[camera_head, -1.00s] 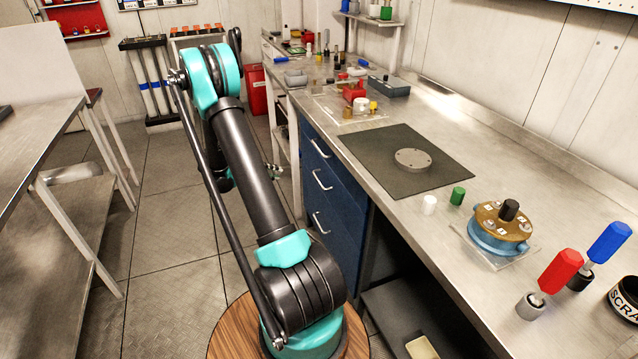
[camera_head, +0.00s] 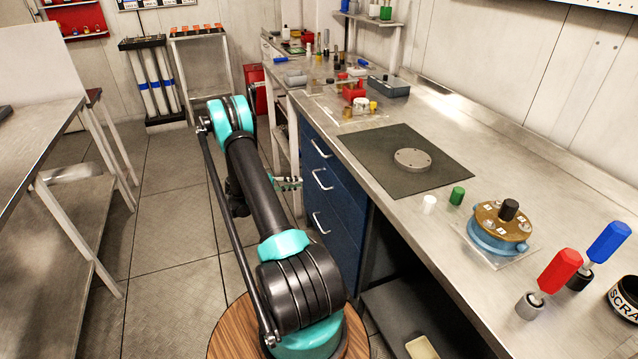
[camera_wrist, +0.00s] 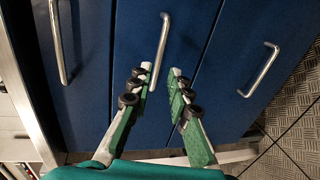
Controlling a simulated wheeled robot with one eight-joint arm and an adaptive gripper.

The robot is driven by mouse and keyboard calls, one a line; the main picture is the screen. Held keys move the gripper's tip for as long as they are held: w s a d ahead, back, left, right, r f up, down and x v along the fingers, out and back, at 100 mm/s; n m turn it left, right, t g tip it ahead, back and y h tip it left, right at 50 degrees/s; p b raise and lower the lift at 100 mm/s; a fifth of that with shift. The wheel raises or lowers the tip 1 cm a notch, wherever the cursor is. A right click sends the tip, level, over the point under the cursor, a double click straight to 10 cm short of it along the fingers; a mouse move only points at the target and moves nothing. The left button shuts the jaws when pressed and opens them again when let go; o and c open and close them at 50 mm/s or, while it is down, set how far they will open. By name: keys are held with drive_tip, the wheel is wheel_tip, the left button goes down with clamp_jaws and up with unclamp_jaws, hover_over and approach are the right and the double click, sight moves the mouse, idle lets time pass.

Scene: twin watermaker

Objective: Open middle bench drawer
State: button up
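The blue drawer cabinet under the bench has three drawers with silver bar handles. The middle drawer (camera_head: 343,197) is shut flush with the others, its handle (camera_head: 321,180) facing the aisle. In the wrist view the cabinet appears turned sideways, and the middle handle (camera_wrist: 162,45) is the centre one. My gripper (camera_wrist: 160,71) is open, its green fingers spread apart. The lower end of the middle handle shows between the fingertips, nearer the left finger; contact cannot be told. In the head view my gripper (camera_head: 288,183) is partly hidden behind my arm, just left of the handles.
The top handle (camera_wrist: 58,42) and bottom handle (camera_wrist: 260,70) flank the middle one in the wrist view. The steel bench top (camera_head: 405,215) carries parts and tools above the cabinet. The aisle floor (camera_head: 175,235) left of my arm is clear.

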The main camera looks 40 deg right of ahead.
sight(319, 182)
drive_tip(key=x, duration=1.1)
clamp_jaws()
